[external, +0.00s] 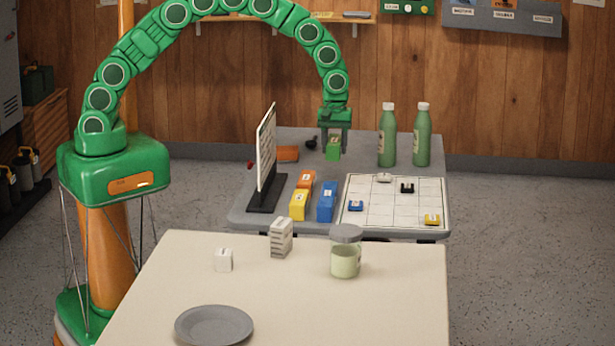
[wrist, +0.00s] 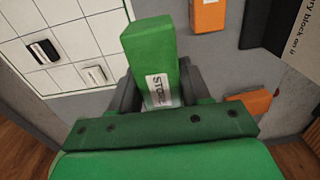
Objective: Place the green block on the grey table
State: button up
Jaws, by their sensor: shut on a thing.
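The green block (external: 333,149) is held between the fingers of my gripper (external: 334,140) over the back part of the grey table (external: 358,165). In the wrist view the green block (wrist: 147,50) has a white label and sits between the dark fingers of my gripper (wrist: 158,88). The grey table also shows around it in the wrist view (wrist: 222,65). I cannot tell whether the block's underside touches the table.
Two green bottles (external: 387,140) (external: 422,140) stand right of my gripper. A gridded board (external: 395,202) with small pieces lies in front. A standing sign (external: 266,155), an orange object (external: 288,153) and orange, yellow and blue blocks (external: 326,201) are left and front. A cream table (external: 290,300) is nearer.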

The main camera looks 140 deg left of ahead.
aim_at(335, 140)
jog(key=shift+f, duration=4.3)
jog(key=shift+f, duration=0.15)
jog(key=o, duration=1.1)
jog(key=shift+o, duration=0.2)
notch_tip(335, 140, up, 12)
jog(key=shift+w+a+f, duration=0.1)
jog(key=shift+f, duration=0.15)
jog(key=shift+r, duration=0.45)
